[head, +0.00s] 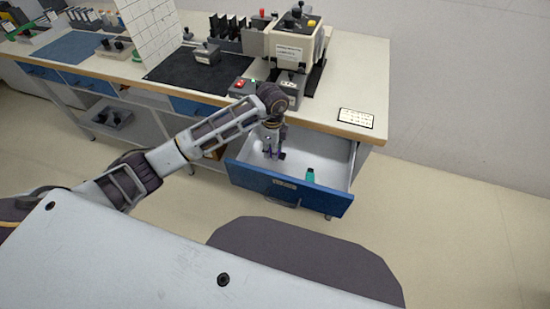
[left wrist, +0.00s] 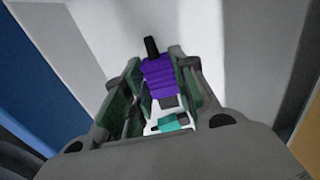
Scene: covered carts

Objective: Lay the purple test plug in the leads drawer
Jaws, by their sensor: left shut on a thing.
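My left gripper (head: 274,154) reaches down into the open leads drawer (head: 325,200), which has a blue front and a pale inside. It is shut on the purple test plug, which shows clearly between the fingers in the left wrist view (left wrist: 160,78). The plug has a ribbed purple body and a black tip that points away from the wrist. In the head view the plug is mostly hidden by the gripper. I cannot tell whether it touches the drawer floor. My right gripper is not in view.
A teal plug (head: 310,175) lies in the drawer near its front, right of my gripper; it also shows in the left wrist view (left wrist: 172,122). The bench top (head: 325,118) overhangs the drawer's back. A cream machine (head: 292,45) stands above. The drawer's right side is clear.

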